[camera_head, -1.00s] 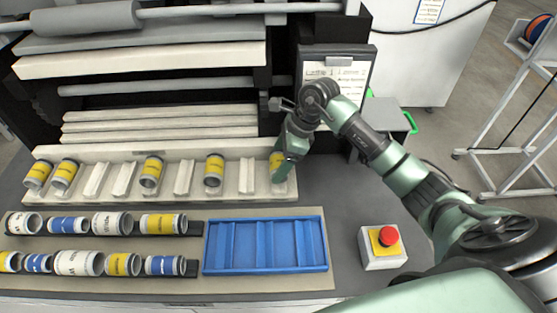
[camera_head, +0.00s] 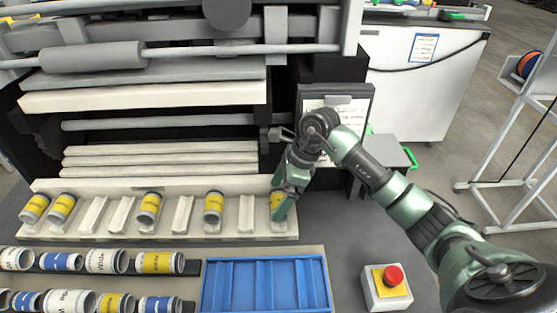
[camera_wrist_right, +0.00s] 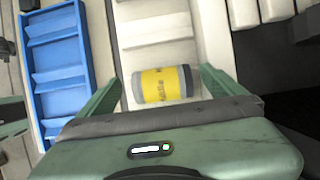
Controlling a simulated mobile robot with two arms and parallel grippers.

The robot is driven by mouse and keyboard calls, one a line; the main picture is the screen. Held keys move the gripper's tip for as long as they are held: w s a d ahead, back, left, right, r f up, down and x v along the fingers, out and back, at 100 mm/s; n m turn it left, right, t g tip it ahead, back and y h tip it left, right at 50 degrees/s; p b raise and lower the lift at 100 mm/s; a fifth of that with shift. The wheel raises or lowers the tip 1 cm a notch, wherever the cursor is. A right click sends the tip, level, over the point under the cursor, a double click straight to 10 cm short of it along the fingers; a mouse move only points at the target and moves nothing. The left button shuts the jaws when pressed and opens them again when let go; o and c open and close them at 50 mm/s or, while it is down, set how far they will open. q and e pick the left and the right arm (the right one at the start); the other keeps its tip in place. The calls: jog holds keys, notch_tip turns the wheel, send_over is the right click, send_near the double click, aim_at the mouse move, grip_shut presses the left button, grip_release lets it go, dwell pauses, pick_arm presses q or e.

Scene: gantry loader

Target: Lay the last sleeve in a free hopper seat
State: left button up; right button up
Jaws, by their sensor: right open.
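A yellow-banded grey sleeve (camera_wrist_right: 162,85) lies in the rightmost seat of the white hopper rail, between the two fingers of my right gripper (camera_wrist_right: 162,92). The fingers are open, with a gap on each side of the sleeve. In the head view the right gripper (camera_head: 284,200) partly covers this sleeve (camera_head: 276,205). More yellow sleeves lie in the hopper (camera_head: 180,232): two at the left end (camera_head: 48,207), one near the middle (camera_head: 149,207) and one further right (camera_head: 213,206). Bare seats show between them. My left gripper is not in view.
The blue divided tray (camera_head: 265,283) in front of the hopper is empty. Racks of white, blue and yellow sleeves (camera_head: 105,261) stand at front left. A red stop button (camera_head: 393,276) is at the right. A clipboard (camera_head: 335,100) stands behind my right gripper.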

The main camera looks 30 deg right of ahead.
notch_tip(320, 180, up, 24)
jog(key=p, duration=0.2)
dwell(0.5)
jog(key=shift+f, duration=0.15)
dwell(0.6)
